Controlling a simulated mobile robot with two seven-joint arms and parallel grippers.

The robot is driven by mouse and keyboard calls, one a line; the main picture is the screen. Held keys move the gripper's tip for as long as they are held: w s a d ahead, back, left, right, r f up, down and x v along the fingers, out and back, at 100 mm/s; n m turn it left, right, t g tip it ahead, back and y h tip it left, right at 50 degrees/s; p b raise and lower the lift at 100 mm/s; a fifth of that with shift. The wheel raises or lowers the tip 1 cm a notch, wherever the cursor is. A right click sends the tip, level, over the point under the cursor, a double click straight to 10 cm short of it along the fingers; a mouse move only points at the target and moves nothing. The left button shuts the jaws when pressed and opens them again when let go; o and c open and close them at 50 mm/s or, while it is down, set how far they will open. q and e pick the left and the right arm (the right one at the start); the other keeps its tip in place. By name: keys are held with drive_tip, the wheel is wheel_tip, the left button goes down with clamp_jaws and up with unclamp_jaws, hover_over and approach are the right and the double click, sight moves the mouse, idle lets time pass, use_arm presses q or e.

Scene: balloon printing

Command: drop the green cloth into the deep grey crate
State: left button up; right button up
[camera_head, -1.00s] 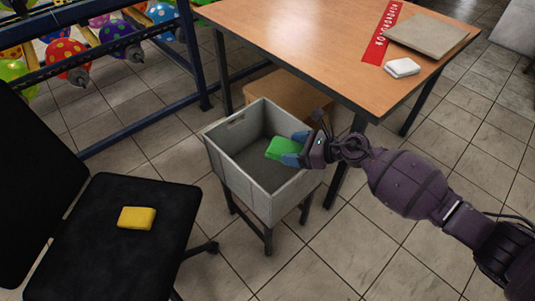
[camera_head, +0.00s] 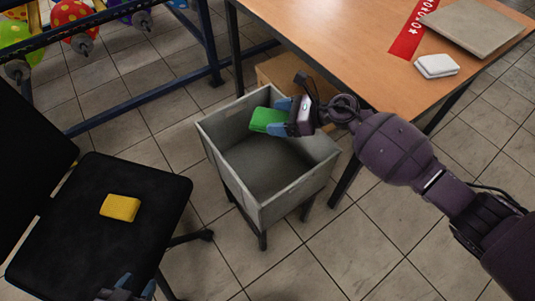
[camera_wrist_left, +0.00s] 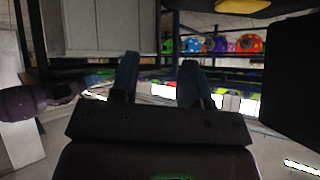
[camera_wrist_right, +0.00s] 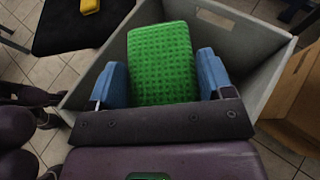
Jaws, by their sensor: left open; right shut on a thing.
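The green cloth (camera_head: 267,120) is held by my right gripper (camera_head: 283,120) over the far part of the deep grey crate (camera_head: 262,212). In the right wrist view the cloth (camera_wrist_right: 162,62) sits between the two blue fingers, with the crate (camera_wrist_right: 252,40) around and below it. The crate stands on a dark-legged stand, and its visible floor looks empty. My left gripper (camera_head: 126,293) shows only partly at the bottom edge of the head view. In the left wrist view its fingers (camera_wrist_left: 157,80) are apart with nothing between them.
A black chair (camera_head: 110,215) at the left carries a yellow cloth (camera_head: 120,207). A wooden table (camera_head: 340,50) behind the crate bears a white block (camera_head: 437,66), a flat grey board (camera_head: 475,28) and a red strip (camera_head: 412,35). A cardboard box (camera_head: 280,72) is behind the crate.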

drive_tip(key=shift+f+b, duration=0.3)
drive_tip(key=shift+f, duration=0.4)
use_arm(q)
drive_tip(key=shift+w+d+f+m+b, duration=0.2)
drive_tip(key=shift+w+b, duration=0.1)
drive_tip(key=shift+b, duration=0.25)
drive_tip(key=shift+w+d+f+m+b, duration=0.1)
drive_tip(key=shift+w+m+b, duration=0.15)
drive_tip(key=shift+b, duration=0.25)
use_arm(e)
wheel_tip(320, 180, down, 4)
drive_tip(key=shift+f, duration=0.25)
use_arm(q)
drive_tip(key=shift+s, duration=0.15)
use_arm(e)
drive_tip(key=o, duration=0.9)
drive_tip(key=shift+r, duration=0.1)
